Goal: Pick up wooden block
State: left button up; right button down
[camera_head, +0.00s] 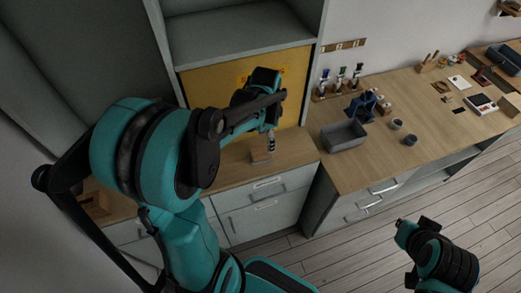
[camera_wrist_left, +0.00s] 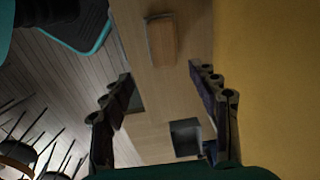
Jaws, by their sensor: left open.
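A brown wooden block (camera_wrist_left: 162,38) lies on the pale wooden counter in the left wrist view, at the top centre. My left gripper (camera_wrist_left: 160,80) is open and empty, its two fingers spread either side of bare counter, with the block beyond the fingertips and not touching them. In the head view, my left gripper (camera_head: 268,115) hangs over the counter in front of the yellow back panel, partly hidden by its arm. A brown wooden piece (camera_head: 95,203) shows at the far left of this counter, partly behind my arm; I cannot tell whether it is the block.
A small stand (camera_head: 262,157) sits on the counter below my left gripper. A grey bin (camera_head: 343,135), a blue holder (camera_head: 362,106), bottles and cups stand on the right worktop (camera_head: 440,125). My right arm is low at the right, over the floor.

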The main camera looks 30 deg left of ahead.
aim_at(261, 151)
pick_arm(q)
jog(key=shift+w+a+f+m, duration=0.3)
jog(key=shift+w+a+f, duration=0.05)
jog(key=shift+a+f+g, duration=0.25)
jog(key=shift+f+g, duration=0.05)
jog(key=f, duration=0.2)
jog(key=f+b, duration=0.1)
jog(key=f, duration=0.2)
jog(key=s+f+b, duration=0.1)
jog(key=f, duration=0.1)
jog(key=shift+a+f, duration=0.2)
jog(key=shift+a, duration=0.1)
jog(key=shift+w+f, duration=0.1)
jog(key=shift+f, duration=0.15)
jog(key=c, duration=1.3)
